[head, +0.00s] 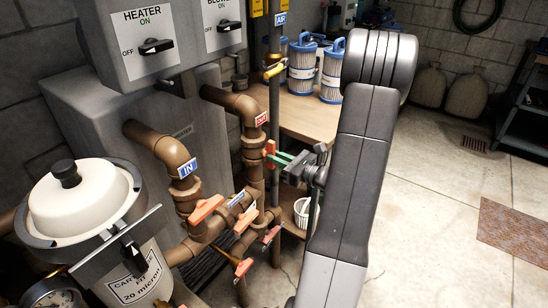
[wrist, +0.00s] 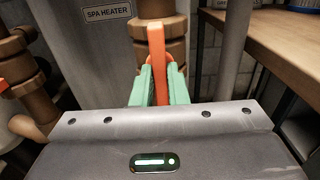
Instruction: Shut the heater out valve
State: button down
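The heater out valve has an orange handle (head: 270,148) on the brown vertical pipe below the red OUT label (head: 261,119). The handle (wrist: 157,52) stands upright, in line with that pipe, in the wrist view. My gripper (head: 277,157) is at the handle, reaching in from the right. Its green fingers (wrist: 158,88) lie close on both sides of the handle, with no clear gap, and look shut on it. The valve body behind the handle is partly hidden by the fingers.
The IN pipe (head: 165,150) stands left of the OUT pipe. Several other orange-handled valves sit low, including one by the IN pipe (head: 206,210). A white filter housing (head: 85,200) is at front left. A wooden shelf (head: 308,119) with filter cartridges stands behind. The floor at right is open.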

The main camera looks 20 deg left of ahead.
jog(key=shift+r, duration=0.1)
dwell(0.3)
jog(key=m+p, duration=1.8)
jog(key=shift+m, duration=0.3)
jog(key=c, duration=1.3)
grip_release()
jog(key=shift+d, duration=0.1)
jog(key=shift+v, duration=3.4)
